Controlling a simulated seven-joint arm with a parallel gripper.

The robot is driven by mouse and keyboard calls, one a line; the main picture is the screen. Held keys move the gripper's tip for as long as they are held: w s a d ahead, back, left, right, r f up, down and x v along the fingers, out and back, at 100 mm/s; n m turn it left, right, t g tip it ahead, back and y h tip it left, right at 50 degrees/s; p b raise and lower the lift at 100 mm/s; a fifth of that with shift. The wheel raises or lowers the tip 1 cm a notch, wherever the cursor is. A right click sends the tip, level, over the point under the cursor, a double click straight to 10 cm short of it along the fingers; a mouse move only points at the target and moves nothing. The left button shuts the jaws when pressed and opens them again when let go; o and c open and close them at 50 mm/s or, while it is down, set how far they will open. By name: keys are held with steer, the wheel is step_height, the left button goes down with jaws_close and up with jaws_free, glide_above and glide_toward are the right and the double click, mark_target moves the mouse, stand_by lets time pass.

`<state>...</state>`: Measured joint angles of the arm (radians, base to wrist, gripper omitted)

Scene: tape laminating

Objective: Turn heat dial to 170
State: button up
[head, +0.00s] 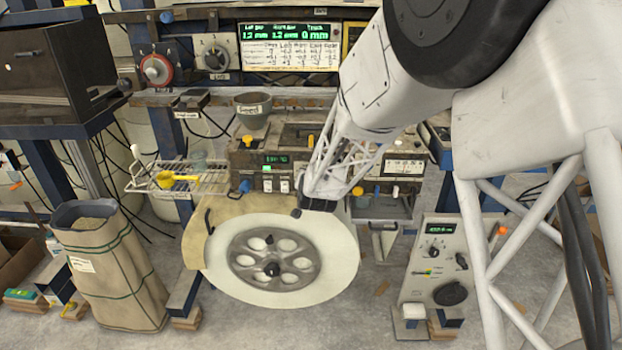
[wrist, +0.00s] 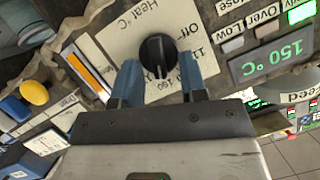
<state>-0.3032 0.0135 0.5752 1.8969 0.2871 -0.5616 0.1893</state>
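The heat dial (wrist: 157,52) is a round black knob on a white plate marked "Heat °C" and "Off" in the wrist view. The white mark on the knob points toward the picture bottom, near a number that looks like 150. A green display (wrist: 275,60) beside it reads 150 °C. My gripper (wrist: 159,72) has two blue fingers, spread apart, one on each side of the knob's lower part. Narrow gaps seem to show between fingers and knob; contact is hard to tell. In the head view my gripper (head: 318,204) is at the machine's front and hides the dial.
A large pale reel (head: 222,262) stands in front of the machine, just below my gripper. A yellow button (wrist: 34,92) and an orange-lit slot (wrist: 86,72) lie left of the dial. A paper sack (head: 110,265) stands at left, a control box (head: 430,275) at right.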

steer(key=shift+c, duration=0.2)
jaws_close()
steer(key=shift+m, duration=0.4)
steer(key=shift+d+f+m+t+y, duration=0.2)
steer(key=shift+m+t+y, duration=0.15)
steer(key=shift+m+y, duration=0.65)
steer(key=shift+d+f+m+t+y, duration=0.15)
steer(key=shift+m+t+y, duration=0.35)
steer(key=shift+m, duration=0.9)
steer(key=shift+w+r+g, duration=0.1)
steer(key=shift+g, duration=0.15)
